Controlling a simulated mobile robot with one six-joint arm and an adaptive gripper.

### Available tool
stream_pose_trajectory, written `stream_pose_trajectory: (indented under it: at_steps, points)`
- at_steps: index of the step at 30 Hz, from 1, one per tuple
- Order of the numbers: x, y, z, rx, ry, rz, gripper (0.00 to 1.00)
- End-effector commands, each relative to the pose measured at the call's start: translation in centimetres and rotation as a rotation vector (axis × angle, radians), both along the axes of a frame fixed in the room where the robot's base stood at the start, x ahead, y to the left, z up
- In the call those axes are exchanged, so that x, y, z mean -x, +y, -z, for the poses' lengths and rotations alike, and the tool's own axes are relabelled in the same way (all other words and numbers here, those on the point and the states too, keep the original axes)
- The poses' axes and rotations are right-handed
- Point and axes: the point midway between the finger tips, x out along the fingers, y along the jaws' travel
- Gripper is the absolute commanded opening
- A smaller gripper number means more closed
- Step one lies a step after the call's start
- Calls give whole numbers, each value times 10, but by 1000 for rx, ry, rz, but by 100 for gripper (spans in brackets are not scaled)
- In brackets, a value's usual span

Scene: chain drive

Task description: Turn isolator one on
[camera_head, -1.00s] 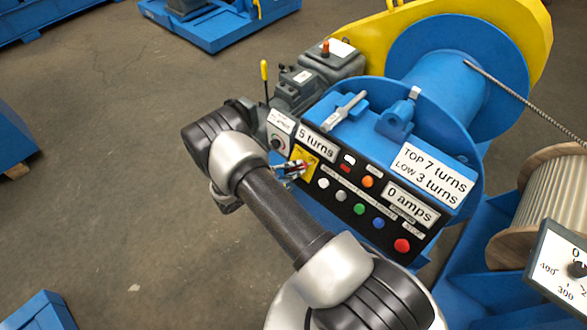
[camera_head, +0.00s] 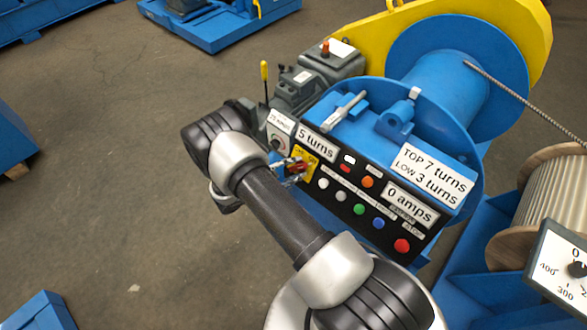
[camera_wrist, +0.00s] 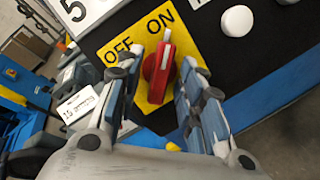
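Isolator one is a red rotary knob (camera_wrist: 158,72) on a yellow plate (camera_wrist: 112,55) marked OFF and ON, close in the wrist view. The white mark at the knob's upper end points up, near the word ON. My gripper (camera_wrist: 160,68) is open, with one finger on each side of the knob. Narrow gaps seem to show between the fingers and the knob. In the head view my gripper (camera_head: 286,171) is at the yellow plate (camera_head: 312,164) on the panel's left end and partly covers it.
The black panel holds several buttons, including a green one (camera_head: 359,209) and a red one (camera_head: 402,245), just right of my gripper. A "5 turns" label (camera_head: 316,142) sits above the plate. The blue drum (camera_head: 450,80) stands behind. Open floor (camera_head: 110,200) lies left.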

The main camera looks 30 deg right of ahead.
Motion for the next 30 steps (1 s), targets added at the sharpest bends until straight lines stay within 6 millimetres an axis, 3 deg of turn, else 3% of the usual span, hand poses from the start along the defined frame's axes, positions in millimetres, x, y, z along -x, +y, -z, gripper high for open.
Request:
stream_pose_trajectory:
  at_steps: [5,18,24,30]
  points:
    - [2,17,-5,0,-1,-4,35]
    - [17,98,-31,0,-2,-3,35]
    - [20,112,-36,1,0,-1,35]
    - [20,112,-36,0,0,0,35]
